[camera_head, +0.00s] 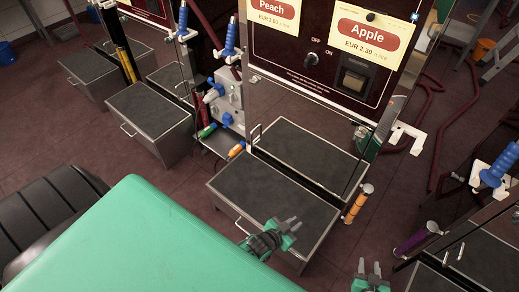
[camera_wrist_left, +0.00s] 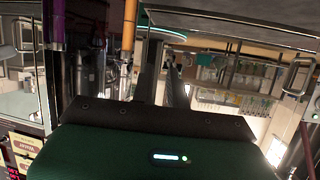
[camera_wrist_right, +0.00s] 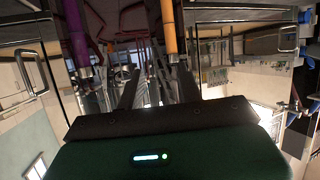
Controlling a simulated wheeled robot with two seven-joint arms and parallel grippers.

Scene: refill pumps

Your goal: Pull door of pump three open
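The pump in the middle has a dark panel with Peach and Apple labels (camera_head: 370,40). Below the panel is a shiny steel front (camera_head: 262,100) with a small bar handle (camera_head: 256,135). A dark-topped metal box (camera_head: 255,190) stands at its foot, with another bar handle (camera_head: 238,229) on its front. No pump number is readable. My left gripper (camera_head: 294,224) is over the box's right front corner, open and empty, fingers a little apart. My right gripper (camera_head: 369,265) is lower right, open and empty, apart from the pumps. A bar handle shows in the left wrist view (camera_wrist_left: 298,76).
An orange-and-steel cylinder (camera_head: 357,204) stands right of the middle box, a purple one (camera_head: 416,238) further right. Another pump's box (camera_head: 150,120) is at left. My green body covers the lower left. Red floor lies between the pumps.

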